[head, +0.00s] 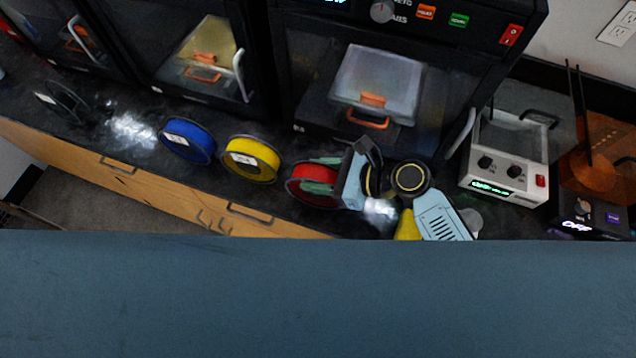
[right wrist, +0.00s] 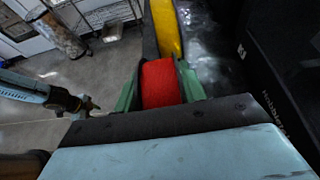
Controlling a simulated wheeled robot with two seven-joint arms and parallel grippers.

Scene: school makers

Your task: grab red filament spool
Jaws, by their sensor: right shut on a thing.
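The red filament spool (head: 306,184) stands upright on the dark counter, to the right of the yellow spool. My right gripper (head: 322,187) comes in from the right and is shut on the red spool. In the right wrist view the red spool (right wrist: 160,84) sits between the two green fingers (right wrist: 158,92), one on each side. Part of the spool is hidden behind the fingers and gripper body in the head view. My left gripper does not show clearly in the head view.
A yellow spool (head: 251,159) and a blue spool (head: 188,141) stand to the left on the dark counter. 3D printers with an orange-handled part (head: 376,85) stand behind. A white device (head: 506,158) with knobs stands at the right. Wooden drawers (head: 170,185) run below the counter edge.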

